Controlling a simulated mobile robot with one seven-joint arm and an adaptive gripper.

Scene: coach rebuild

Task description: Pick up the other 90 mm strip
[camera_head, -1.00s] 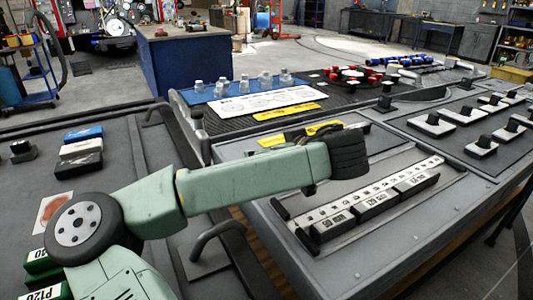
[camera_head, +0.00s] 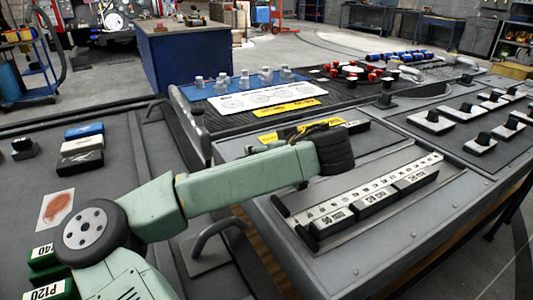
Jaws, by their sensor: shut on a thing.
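My arm reaches across from the lower left, and its black ribbed wrist hangs over the back of the grey bench panel. Only dark parts of my gripper (camera_head: 306,134) show behind the wrist. Its fingertips and whatever is between them are hidden. A dark bar (camera_head: 357,127) shows just right of the wrist; I cannot tell whether it is a strip or whether it touches my gripper. One label reads about 50 mm; the farthest label is too small to read surely.
Yellow labels (camera_head: 322,124) lie behind the wrist. A raised dark handle (camera_head: 218,232) stands at the bench's near left edge. Several black-knobbed white blocks (camera_head: 460,115) stand at right. A white sheet with circles (camera_head: 268,100) and red parts (camera_head: 362,76) lie farther back.

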